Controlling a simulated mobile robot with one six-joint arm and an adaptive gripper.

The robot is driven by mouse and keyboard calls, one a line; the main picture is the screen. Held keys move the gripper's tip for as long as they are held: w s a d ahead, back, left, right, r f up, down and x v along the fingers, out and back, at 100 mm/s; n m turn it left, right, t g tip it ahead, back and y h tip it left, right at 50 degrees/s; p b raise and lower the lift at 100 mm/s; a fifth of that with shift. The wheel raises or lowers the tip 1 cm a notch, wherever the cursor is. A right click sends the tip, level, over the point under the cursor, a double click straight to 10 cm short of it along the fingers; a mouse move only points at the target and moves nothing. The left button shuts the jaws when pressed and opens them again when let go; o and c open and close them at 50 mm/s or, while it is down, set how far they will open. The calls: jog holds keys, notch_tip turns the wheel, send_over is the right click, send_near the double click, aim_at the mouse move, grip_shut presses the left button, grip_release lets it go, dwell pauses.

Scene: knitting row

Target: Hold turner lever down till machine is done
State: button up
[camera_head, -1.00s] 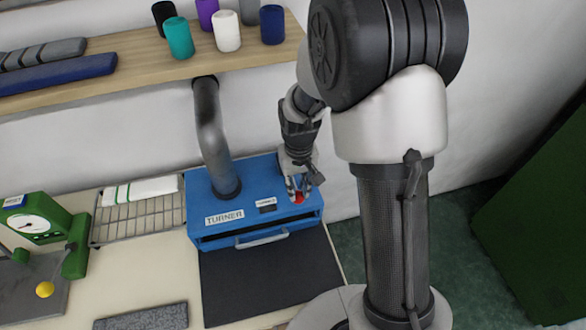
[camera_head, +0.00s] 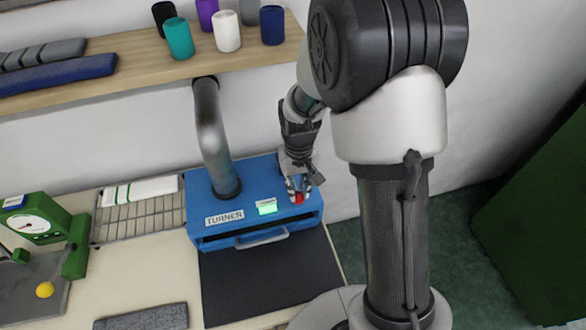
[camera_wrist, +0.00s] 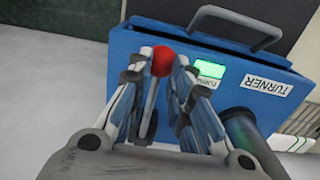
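The blue turner machine (camera_head: 262,222) stands on the table with a white TURNER label and a front handle. Its small display (camera_head: 267,207) glows green, and shows green in the wrist view (camera_wrist: 210,70) too. The lever's red ball knob (camera_wrist: 163,60) sits between my fingertips at the machine's right side; it shows small and red in the head view (camera_head: 298,197). My gripper (camera_head: 298,190) points down at the knob, its fingers close in on both sides of it.
A grey pipe (camera_head: 211,140) rises from the machine's top. A wire rack (camera_head: 140,217) and a green dial device (camera_head: 36,222) stand to the left. A dark mat (camera_head: 270,278) lies in front. A shelf (camera_head: 135,62) with yarn cones hangs above.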

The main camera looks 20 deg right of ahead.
dwell(0.6)
notch_tip(320, 180, up, 13)
jog(key=p, duration=0.9)
jog(key=shift+p, duration=0.35)
jog(key=shift+s, duration=0.1)
dwell(0.4)
